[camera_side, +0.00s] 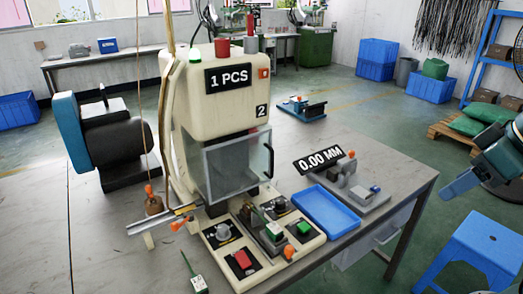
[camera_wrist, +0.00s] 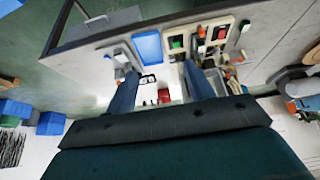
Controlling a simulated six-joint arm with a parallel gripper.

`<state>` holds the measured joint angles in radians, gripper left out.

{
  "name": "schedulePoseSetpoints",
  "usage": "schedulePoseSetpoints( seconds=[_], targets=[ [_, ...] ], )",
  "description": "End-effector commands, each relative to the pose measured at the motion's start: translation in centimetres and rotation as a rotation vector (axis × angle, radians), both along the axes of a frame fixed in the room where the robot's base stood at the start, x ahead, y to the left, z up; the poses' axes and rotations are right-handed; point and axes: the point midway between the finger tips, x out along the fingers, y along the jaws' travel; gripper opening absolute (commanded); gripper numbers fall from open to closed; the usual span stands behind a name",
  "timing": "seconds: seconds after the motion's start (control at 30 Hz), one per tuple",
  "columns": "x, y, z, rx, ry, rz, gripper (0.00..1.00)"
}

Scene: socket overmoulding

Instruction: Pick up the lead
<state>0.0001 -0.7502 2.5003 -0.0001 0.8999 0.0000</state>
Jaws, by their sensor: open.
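A thin dark piece with a green-and-white end (camera_side: 198,284) lies on the table left of the moulding machine in the side view; it may be the lead, but I cannot be sure. A small pale piece with a dark tip (camera_wrist: 243,27), perhaps the same one, shows at the upper right in the wrist view. My gripper (camera_wrist: 160,68) is open, its two blue fingers wide apart with nothing held between them. In the side view only part of it shows at the right edge, off the table and far from that piece.
The cream moulding machine (camera_side: 217,95) with its clear guard stands mid-table. A blue tray (camera_side: 325,212) and a grey gauge (camera_side: 355,185) labelled 0.00 MM lie to its right. A blue stool (camera_side: 480,245) stands beside the table.

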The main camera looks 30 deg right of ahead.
Motion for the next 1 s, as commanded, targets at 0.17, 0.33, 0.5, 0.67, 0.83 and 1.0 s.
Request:
schedulePoseSetpoints(
  seconds=[0.17, 0.33, 0.5, 0.67, 0.83, 1.0],
  targets=[
    [0.1, 0.0, 0.1, 0.0, 0.001, 0.0, 0.53],
    [0.9, 0.2, 0.4, 0.004, 0.016, 0.002, 0.53],
    [2.9, 0.6, 1.1, 0.011, 0.048, 0.006, 0.53],
    [5.7, 1.3, 1.7, 0.019, 0.092, 0.008, 0.53],
    [9.0, 2.3, 1.9, 0.027, 0.14, 0.011, 0.53],
    [12.4, 3.4, 1.6, 0.032, 0.188, 0.013, 0.53]
  ],
)
